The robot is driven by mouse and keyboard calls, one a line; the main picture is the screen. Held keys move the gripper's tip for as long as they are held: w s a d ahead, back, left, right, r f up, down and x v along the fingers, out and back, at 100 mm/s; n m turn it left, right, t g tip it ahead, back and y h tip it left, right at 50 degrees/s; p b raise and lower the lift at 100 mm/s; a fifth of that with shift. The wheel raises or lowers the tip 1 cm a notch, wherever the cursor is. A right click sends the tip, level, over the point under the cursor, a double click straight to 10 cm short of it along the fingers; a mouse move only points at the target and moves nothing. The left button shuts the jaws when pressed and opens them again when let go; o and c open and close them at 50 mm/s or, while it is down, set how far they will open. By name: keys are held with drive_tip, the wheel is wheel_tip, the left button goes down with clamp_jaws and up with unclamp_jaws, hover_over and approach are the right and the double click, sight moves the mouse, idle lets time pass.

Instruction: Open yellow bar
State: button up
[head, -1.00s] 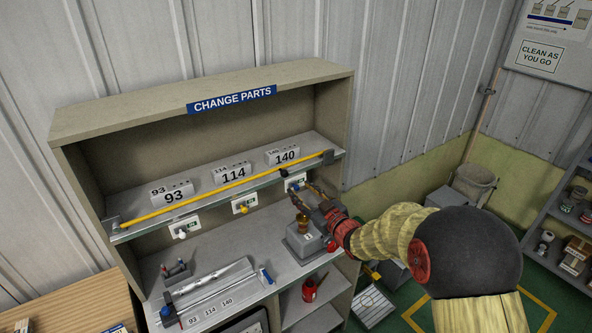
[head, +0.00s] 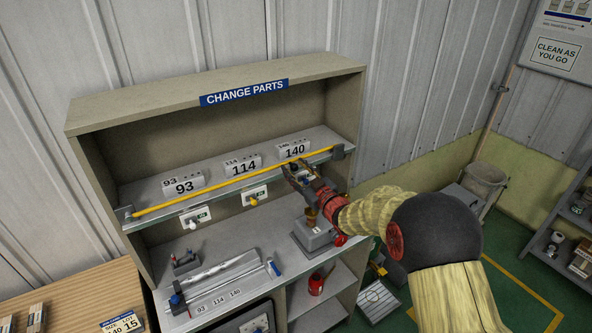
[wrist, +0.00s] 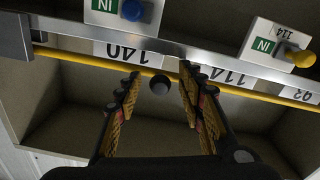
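The yellow bar (head: 220,187) runs along the front of the upper shelf, across the numbered blocks. It also crosses the wrist view (wrist: 250,93). Its right end meets a dark grey bracket (head: 338,152); in the wrist view this bracket (wrist: 15,37) is at the left. A black round knob (wrist: 159,85) sits at the bar, below the 140 block. My gripper (head: 293,170) is at the bar near its right end. In the wrist view my gripper (wrist: 158,75) is open, with a finger on each side of the knob and a gap to each.
Blocks marked 93 (head: 184,186), 114 (head: 243,165) and 140 (head: 294,151) stand behind the bar. Switch holders with white (head: 193,223), yellow (head: 254,200) and blue (wrist: 131,10) knobs hang below. A grey box (head: 313,237) stands on the lower shelf beneath my arm.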

clamp_jaws()
idle(0.5)
idle(0.4)
